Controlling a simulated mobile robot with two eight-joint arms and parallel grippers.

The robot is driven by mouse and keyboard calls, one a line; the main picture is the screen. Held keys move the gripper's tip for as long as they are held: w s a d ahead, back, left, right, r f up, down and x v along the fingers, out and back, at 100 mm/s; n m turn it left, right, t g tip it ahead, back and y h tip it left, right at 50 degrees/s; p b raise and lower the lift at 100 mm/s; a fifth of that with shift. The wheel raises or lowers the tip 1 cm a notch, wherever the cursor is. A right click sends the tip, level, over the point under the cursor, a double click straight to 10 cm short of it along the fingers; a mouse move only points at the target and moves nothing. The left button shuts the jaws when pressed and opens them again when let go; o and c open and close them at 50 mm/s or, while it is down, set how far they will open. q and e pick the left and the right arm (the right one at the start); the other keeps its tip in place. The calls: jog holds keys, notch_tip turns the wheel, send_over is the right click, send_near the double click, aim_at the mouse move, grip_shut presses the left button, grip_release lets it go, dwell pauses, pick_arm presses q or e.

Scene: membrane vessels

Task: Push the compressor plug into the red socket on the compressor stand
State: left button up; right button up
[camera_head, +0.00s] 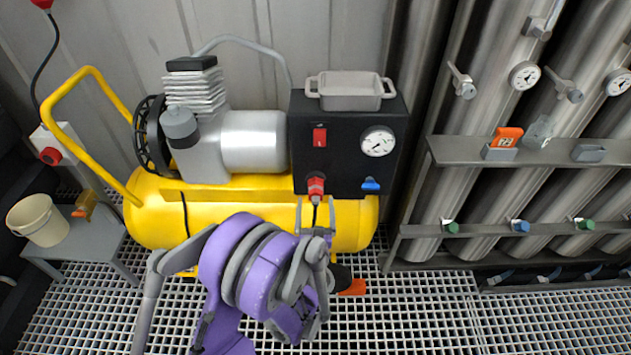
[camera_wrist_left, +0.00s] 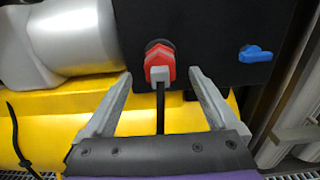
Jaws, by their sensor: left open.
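The red compressor plug (camera_head: 316,190) is at the lower part of the black panel (camera_head: 349,166) on the yellow compressor. In the left wrist view the plug (camera_wrist_left: 159,64) shows a red body, a grey lower end and a black cable hanging down. It sits against a dark round base on the panel. The red socket cannot be told apart from the plug, and how deep the plug sits is unclear. My left gripper (camera_head: 316,214) is open just below the plug, its fingers apart on either side of the cable, touching neither. My right gripper is out of view.
A blue valve handle (camera_head: 371,184) sits right of the plug, with a gauge (camera_head: 378,142) and red switch (camera_head: 319,137) above. The yellow tank (camera_head: 345,220) is close behind my gripper. A shelf (camera_head: 464,151) stands at right. A bucket (camera_head: 38,219) is at left.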

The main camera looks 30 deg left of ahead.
aim_at(316, 192)
pick_arm(q)
jog(key=shift+x, duration=2.85)
jog(key=shift+c, duration=0.3)
grip_shut()
jog(key=shift+s+d, duration=0.1)
jog(key=shift+b+v, duration=0.75)
jog(key=shift+v, duration=2.2)
